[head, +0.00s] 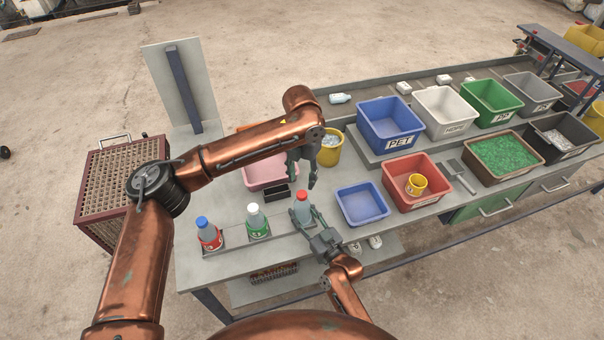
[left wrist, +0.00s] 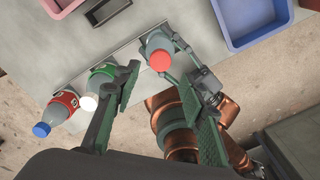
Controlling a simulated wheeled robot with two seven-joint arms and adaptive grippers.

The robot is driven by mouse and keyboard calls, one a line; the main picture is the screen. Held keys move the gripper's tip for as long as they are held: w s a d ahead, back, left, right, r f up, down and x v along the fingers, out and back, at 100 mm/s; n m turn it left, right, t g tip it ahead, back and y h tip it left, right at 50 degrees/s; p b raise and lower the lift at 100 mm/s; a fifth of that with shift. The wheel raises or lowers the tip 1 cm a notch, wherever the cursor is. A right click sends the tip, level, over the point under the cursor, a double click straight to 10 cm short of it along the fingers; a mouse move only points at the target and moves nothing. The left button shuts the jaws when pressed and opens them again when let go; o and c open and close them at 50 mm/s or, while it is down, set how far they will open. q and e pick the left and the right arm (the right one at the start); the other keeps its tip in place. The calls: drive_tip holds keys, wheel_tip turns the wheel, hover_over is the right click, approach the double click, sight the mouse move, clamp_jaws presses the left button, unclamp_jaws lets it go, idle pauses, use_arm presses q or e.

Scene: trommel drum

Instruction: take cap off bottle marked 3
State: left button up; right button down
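Three capped bottles stand in a row at the near left of the bench. One has a blue cap and red label (head: 209,236), one a white cap and green label (head: 257,222), one a red cap (head: 302,196). The red-capped bottle's label is hidden, so its number cannot be read. My right gripper (head: 309,220) is closed around this bottle's body. My left gripper (head: 312,180) is open and empty above it. In the left wrist view the red cap (left wrist: 160,61) shows between and beyond the left fingers (left wrist: 163,90).
A blue tray (head: 362,204) and a red bin (head: 416,180) holding a yellow cup (head: 416,184) stand right of the bottles. A pink tray (head: 265,174) and a yellow bucket (head: 329,150) are behind. Sorting bins line the back.

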sight(302, 193)
use_arm(q)
drive_tip(key=shift+f, duration=3.55)
use_arm(e)
drive_tip(key=shift+f, duration=0.25)
use_arm(q)
drive_tip(key=shift+c, duration=0.5)
